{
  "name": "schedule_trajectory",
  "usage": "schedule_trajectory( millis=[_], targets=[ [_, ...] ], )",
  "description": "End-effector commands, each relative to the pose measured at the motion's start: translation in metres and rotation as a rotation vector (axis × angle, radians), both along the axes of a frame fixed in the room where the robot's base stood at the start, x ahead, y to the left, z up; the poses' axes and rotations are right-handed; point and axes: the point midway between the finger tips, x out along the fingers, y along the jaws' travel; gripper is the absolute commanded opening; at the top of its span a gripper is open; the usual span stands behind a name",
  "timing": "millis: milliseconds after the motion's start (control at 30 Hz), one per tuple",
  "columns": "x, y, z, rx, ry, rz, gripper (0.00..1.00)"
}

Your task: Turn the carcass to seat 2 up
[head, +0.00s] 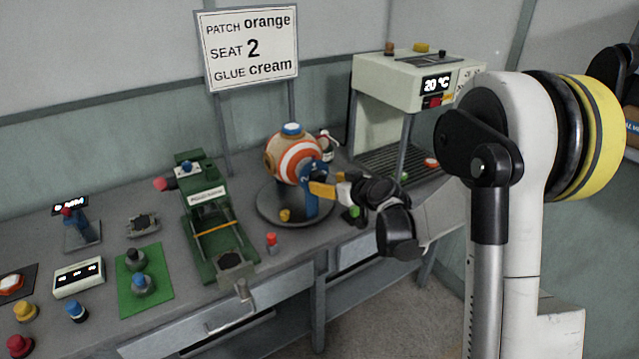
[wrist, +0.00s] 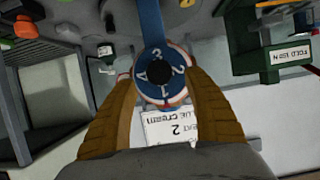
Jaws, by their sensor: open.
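The carcass (head: 291,157) is a ball with orange, white and tan bands and a blue piece on top. It sits on a blue post (head: 312,205) above a round dark base. In the wrist view, a round numbered hub (wrist: 149,90) with a black centre shows 3 nearest the blue post (wrist: 151,22), 1 on the opposite side, 2 at right and 4 at left. My gripper (wrist: 160,82) is open, with one tan finger on each side of the hub; contact cannot be told. In the head view, my gripper (head: 318,189) is at the carcass's near right side.
A sign (head: 250,48) reads patch orange, seat 2, glue cream. A green press (head: 205,215) stands left of the carcass; a pale machine reading 20 °C (head: 385,80) stands right. A small red-topped item (head: 272,242) is near the base. Drawers line the bench front.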

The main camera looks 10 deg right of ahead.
Motion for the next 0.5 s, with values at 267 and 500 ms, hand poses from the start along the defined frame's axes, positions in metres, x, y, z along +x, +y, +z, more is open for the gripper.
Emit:
schedule_trajectory(
  millis=[267,500],
  targets=[
    [0.042,0.015,-0.02,0.0,0.001,0.001,0.6],
    [0.052,0.017,-0.023,-0.001,0.001,-0.001,0.6]
  ],
)
